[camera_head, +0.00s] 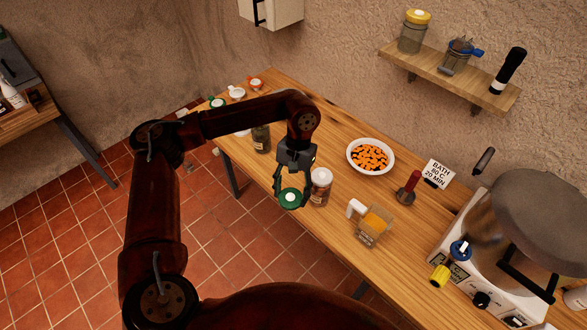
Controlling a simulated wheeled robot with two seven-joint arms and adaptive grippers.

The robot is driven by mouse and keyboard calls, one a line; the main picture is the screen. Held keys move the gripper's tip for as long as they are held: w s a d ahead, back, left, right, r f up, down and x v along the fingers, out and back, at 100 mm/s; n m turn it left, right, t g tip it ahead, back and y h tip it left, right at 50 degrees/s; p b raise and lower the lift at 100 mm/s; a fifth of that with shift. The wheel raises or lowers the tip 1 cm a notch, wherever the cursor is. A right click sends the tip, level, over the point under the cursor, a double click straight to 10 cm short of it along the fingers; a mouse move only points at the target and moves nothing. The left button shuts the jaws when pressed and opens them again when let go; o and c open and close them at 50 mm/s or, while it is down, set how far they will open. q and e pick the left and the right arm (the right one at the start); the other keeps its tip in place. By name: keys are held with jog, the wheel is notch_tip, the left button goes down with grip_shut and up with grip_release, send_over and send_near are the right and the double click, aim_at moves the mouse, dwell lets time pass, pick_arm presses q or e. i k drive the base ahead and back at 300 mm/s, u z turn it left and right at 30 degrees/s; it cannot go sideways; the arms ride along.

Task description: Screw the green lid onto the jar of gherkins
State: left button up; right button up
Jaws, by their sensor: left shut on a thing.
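My left gripper (291,187) reaches down over the front part of the table and is shut on a green lid (289,198) with a pale centre. No jar shows under the lid. A dark greenish jar (261,138), which looks like the gherkins, stands on the table to the left of the gripper, partly behind my arm. Its contents and top are too small to tell clearly. My right gripper is not in view.
A reddish-brown jar (320,187) stands close to the right of the held lid. Several lids (237,92) lie at the table's far left.

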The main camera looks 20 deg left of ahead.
aim_at(260, 135)
jog(key=u, duration=2.7)
jog(key=i, duration=1.8)
jog(key=z, duration=3.1)
jog(key=i, duration=0.1)
jog(key=u, duration=0.25)
